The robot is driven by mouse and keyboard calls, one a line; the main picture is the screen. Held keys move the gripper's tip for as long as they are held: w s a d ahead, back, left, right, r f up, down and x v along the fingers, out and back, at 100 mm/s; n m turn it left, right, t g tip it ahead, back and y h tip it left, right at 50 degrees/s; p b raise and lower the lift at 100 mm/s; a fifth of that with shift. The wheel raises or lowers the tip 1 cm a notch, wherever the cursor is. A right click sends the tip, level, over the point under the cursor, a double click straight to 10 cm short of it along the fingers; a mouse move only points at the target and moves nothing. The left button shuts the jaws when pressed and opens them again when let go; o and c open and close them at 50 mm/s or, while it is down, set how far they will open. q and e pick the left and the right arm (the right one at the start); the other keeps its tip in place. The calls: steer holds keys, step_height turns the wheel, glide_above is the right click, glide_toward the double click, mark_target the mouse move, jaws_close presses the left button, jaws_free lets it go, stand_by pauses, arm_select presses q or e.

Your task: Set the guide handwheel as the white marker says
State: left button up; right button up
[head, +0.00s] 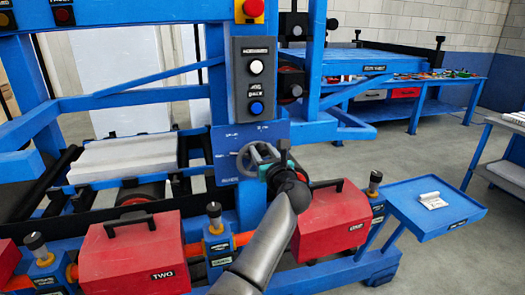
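The guide handwheel (252,157) is a grey spoked wheel on the front of a blue plate (226,172) on the machine's upright. Small white marks and lettering sit on the plate above and left of the wheel; they are too small to read.
A grey button panel (255,80) is above the wheel. Red covers stand below, one at left (135,255) and one at right (333,218). A blue side tray (440,222) holds a white item (432,200). A white panel (125,157) lies on the machine at left.

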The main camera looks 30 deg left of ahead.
arm_select(q)
jaws_close()
steer(key=shift+w, duration=0.1)
stand_by(0.4)
steer(key=w+d+f+m+p, duration=0.1)
steer(key=f+m+p, duration=0.1)
steer(key=m, duration=0.7)
steer(key=w+d+f+m+p, duration=0.1)
steer(key=f+m, duration=0.3)
steer(key=m, duration=0.6)
steer(key=shift+w+d+f+p, duration=0.15)
steer(key=shift+w+d+p, duration=0.3)
steer(key=shift+w, duration=0.1)
steer(key=shift+m, duration=0.3)
steer(key=shift+o, duration=1.3)
jaws_free()
steer(key=shift+a, duration=0.1)
